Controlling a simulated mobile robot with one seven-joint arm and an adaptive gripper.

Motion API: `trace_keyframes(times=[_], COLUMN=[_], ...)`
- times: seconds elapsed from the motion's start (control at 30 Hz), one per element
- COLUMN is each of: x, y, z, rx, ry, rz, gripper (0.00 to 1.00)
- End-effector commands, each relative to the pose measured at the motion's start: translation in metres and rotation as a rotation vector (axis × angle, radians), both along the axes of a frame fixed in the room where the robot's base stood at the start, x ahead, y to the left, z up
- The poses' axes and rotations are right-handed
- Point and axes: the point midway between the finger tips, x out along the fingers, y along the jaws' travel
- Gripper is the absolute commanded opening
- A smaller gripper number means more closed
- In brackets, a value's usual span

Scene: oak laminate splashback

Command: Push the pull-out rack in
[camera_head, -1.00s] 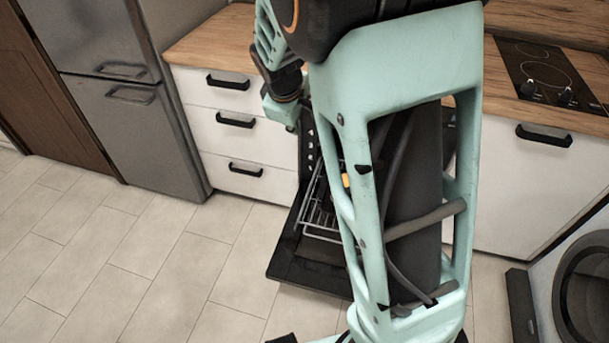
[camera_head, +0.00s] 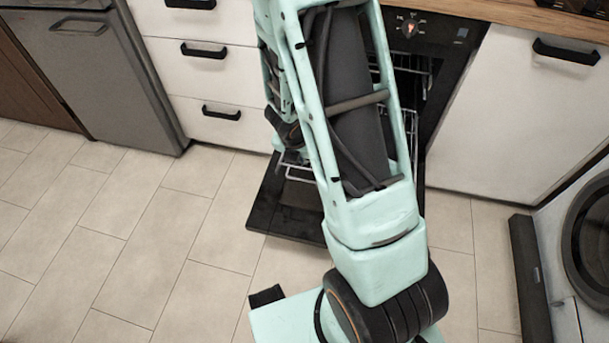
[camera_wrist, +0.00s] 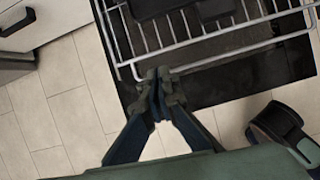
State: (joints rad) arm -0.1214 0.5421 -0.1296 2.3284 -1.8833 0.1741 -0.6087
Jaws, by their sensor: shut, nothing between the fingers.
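The pull-out rack (camera_head: 298,172) is a silver wire shelf that sticks out of the oven over its lowered black door (camera_head: 283,217). My arm covers much of it in the head view. In the wrist view the rack's wires (camera_wrist: 225,36) run across the top, with the dark door (camera_wrist: 250,80) below them. My gripper (camera_wrist: 158,84) is shut and empty at the rack's front edge, near its left corner. I cannot tell whether the fingertips touch the wire. In the head view my gripper is hidden behind my arm.
A dark object (camera_wrist: 150,7) lies on or above the rack. White drawers (camera_head: 205,60) stand left of the oven and a white cabinet (camera_head: 500,120) right of it. A washing machine (camera_head: 590,235) is at the far right. The tiled floor at left is clear.

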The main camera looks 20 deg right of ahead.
Motion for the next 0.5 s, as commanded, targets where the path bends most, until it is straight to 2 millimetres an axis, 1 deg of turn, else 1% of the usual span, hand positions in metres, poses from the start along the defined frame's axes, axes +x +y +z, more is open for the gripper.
trace_keyframes(times=[0.03, 0.17, 0.27, 0.5], x=[-0.004, -0.007, -0.005, 0.007], y=[0.001, 0.002, 0.000, -0.008], z=[-0.009, -0.016, -0.026, -0.064], rx=[0.000, -0.001, -0.001, -0.001], ry=[0.014, 0.028, 0.030, 0.029], rz=[0.023, 0.055, 0.054, 0.054], gripper=[0.00, 0.00, 0.00, 0.00])
